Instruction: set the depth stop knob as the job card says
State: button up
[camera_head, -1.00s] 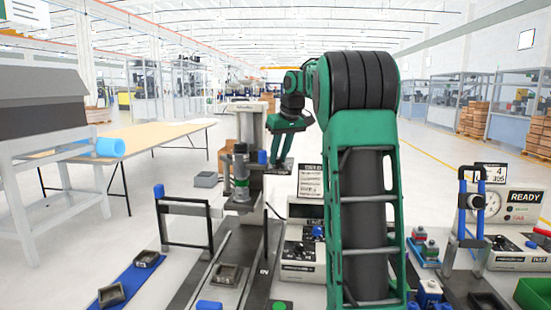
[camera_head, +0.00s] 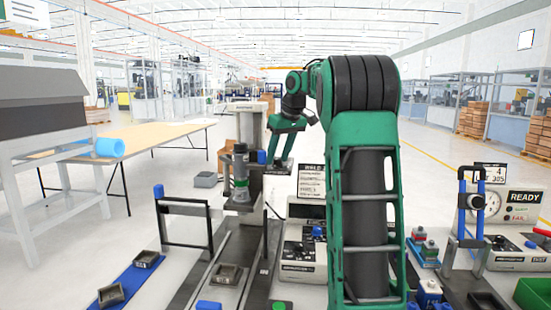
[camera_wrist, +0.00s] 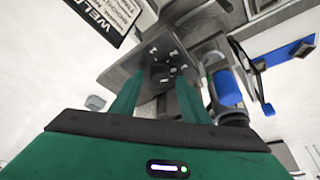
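My gripper (camera_head: 279,165) is green and points down beside the grey press column. Its two fingers are apart with nothing between them. In the wrist view my gripper (camera_wrist: 158,98) faces a dark round part (camera_wrist: 162,76) on a grey plate (camera_wrist: 125,75), with small pale marks around it. This may be the depth stop knob; I cannot tell for sure, nor whether the fingers touch it. A white card (camera_head: 311,183) with text hangs right of the column, too small to read. It also shows in the wrist view (camera_wrist: 112,14), cut off.
A blue cylinder (camera_wrist: 228,89) stands close to the right finger. A grey-green spindle (camera_head: 240,173) is left of my gripper. A long table (camera_head: 150,138) is behind left.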

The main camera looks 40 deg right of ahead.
jog(key=v, duration=1)
jog(key=shift+r, duration=0.3)
jog(key=shift+s+a, duration=0.1)
jog(key=shift+a, duration=0.05)
dwell(0.5)
